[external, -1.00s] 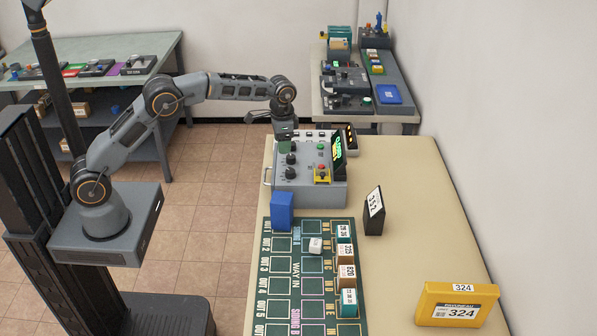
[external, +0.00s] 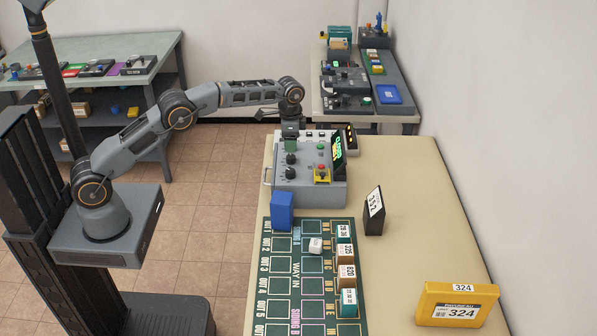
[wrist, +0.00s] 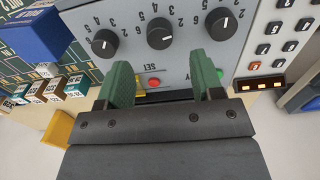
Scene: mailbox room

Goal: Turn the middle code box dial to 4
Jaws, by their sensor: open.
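The grey code box (external: 318,190) stands at the far end of the beige table. In the wrist view its panel carries three black dials in a row: the left dial (wrist: 104,42), the middle dial (wrist: 161,34) and the right dial (wrist: 221,24). Digits are printed around them. The middle dial has a white pointer mark; which digit it points to is unclear. My gripper (wrist: 160,62) is open, its green fingers apart on either side of the middle dial's line, with nothing between them. In the external view my gripper (external: 291,146) is above the box's dial side, fingers down.
A red button (wrist: 153,82) lies between my fingers in the wrist view. A keypad (wrist: 276,28) is at right. A blue block (external: 282,211) stands in front of the box on a green sorting mat (external: 281,263). A small black sign (external: 374,211) stands right.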

